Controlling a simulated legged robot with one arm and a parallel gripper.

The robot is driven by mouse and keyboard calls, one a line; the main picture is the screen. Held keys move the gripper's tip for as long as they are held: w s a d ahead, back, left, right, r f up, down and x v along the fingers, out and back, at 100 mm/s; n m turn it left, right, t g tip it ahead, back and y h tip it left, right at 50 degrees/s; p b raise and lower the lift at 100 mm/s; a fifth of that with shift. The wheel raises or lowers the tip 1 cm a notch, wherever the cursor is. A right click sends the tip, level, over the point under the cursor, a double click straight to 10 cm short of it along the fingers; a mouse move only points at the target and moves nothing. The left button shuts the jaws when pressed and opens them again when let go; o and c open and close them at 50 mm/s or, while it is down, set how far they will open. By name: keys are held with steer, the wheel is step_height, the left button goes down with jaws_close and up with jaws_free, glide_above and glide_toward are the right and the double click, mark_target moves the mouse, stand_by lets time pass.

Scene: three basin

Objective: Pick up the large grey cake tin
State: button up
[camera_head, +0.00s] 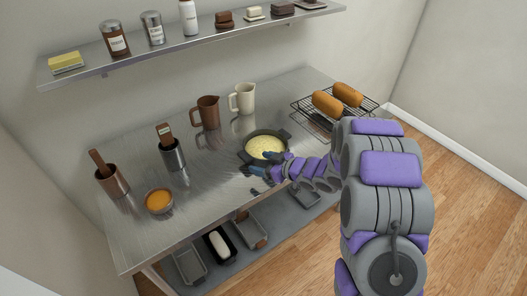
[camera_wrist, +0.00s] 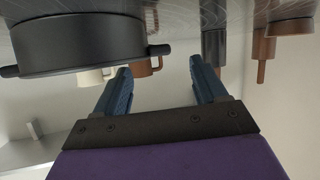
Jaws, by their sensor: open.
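A round dark grey cake tin (camera_head: 245,155) with side handles stands on the steel table, filled with pale yellow batter. Its dark side wall also shows large at the upper left of the wrist view (camera_wrist: 75,42), which looks upside down. My gripper (camera_head: 260,170) is at the front right of the tin, low near the table edge. In the wrist view, my gripper (camera_wrist: 160,66) has its two blue fingers spread apart with nothing held between them. Whether a finger touches the tin cannot be told.
A brown jug (camera_head: 207,113) and a cream jug (camera_head: 243,98) stand behind the tin. A wire rack (camera_head: 310,108) with two loaves is at right. Utensil pots and an orange bowl (camera_head: 159,201) are at left. Several tins lie on the lower shelf (camera_head: 262,243).

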mark_target(250, 160)
steer(key=shift+w+d+f, duration=0.1)
steer(key=shift+w+d, duration=0.05)
steer(key=shift+w, duration=0.15)
steer(key=b+x, duration=0.1)
steer(key=x, duration=0.1)
steer(key=b+x, duration=0.1)
steer(key=x, duration=0.2)
steer(key=shift+s, duration=0.25)
steer(key=shift+w+a, duration=0.15)
steer(key=shift+a, duration=0.4)
steer(key=shift+d, duration=0.3)
steer(key=shift+c, duration=0.2)
steer(key=shift+d, duration=0.3)
steer(key=c, duration=0.6)
steer(key=shift+a, duration=0.35)
steer(key=c, duration=0.5)
steer(key=shift+d, duration=0.1)
steer(key=shift+c, duration=0.6)
